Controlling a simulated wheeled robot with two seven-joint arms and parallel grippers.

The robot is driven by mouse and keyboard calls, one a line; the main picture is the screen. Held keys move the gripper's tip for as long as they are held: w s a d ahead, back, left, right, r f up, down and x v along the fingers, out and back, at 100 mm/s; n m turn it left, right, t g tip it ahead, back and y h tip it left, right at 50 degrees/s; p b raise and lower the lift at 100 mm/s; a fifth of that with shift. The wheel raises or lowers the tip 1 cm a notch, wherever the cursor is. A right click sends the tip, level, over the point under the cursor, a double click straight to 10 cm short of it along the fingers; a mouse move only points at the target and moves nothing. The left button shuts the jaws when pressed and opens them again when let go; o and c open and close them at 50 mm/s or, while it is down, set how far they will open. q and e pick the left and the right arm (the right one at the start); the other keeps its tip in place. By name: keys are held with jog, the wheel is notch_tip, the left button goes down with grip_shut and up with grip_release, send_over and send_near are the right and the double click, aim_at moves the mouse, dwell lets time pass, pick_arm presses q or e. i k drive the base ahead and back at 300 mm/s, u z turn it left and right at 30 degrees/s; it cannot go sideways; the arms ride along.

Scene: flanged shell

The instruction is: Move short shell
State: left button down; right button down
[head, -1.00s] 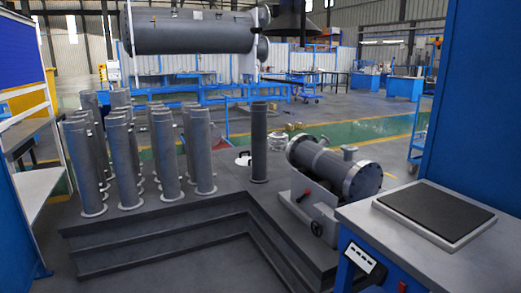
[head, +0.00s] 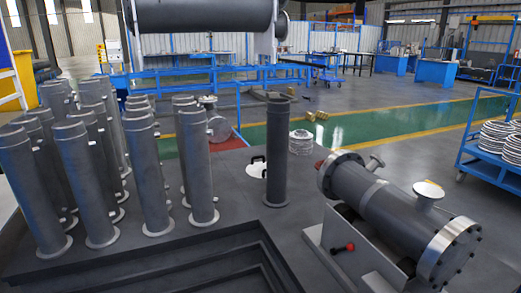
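Several tall grey flanged shells (head: 147,175) stand upright in rows on the dark stepped platform at the left. A single darker shell (head: 277,150) stands upright apart from them near the middle. I cannot tell for sure which one is the short shell. Neither of my grippers shows in the head view.
The dark platform (head: 150,256) has steps at its front. A blue cart (head: 490,155) with stacked flanges stands at the far right. Stacked rings (head: 301,142) lie behind the lone shell. The green floor strip (head: 380,120) is largely clear.

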aim_at(278, 112)
jog(key=u, duration=0.3)
jog(key=i, duration=2.4)
jog(key=u, duration=0.25)
